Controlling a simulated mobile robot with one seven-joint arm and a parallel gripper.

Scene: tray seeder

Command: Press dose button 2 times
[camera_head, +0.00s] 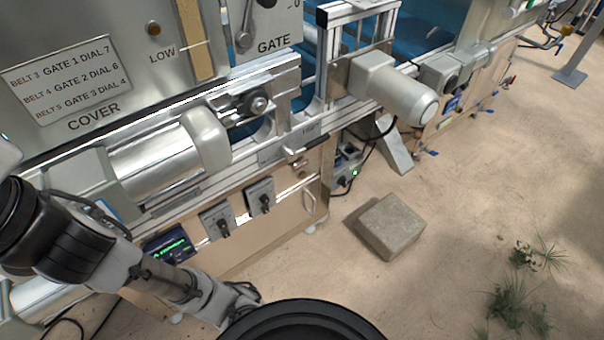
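No button labelled dose can be made out in the head view. A small round brown button or lamp (153,28) sits on the upper metal panel above the word LOW. Two grey boxes with dark knobs, a left one (217,222) and a right one (261,197), are on the machine's lower front. My arm crosses the lower left. Its lower end shows small grey and dark parts by my round black body at the bottom edge. I cannot make out gripper fingers there, or whether they are open or shut.
A small dark display (168,245) with green text is left of the knob boxes. A motor (395,88) juts from the machine at upper centre. A concrete block (388,226) lies on the sandy floor. Weeds (517,300) grow at lower right; the floor between is clear.

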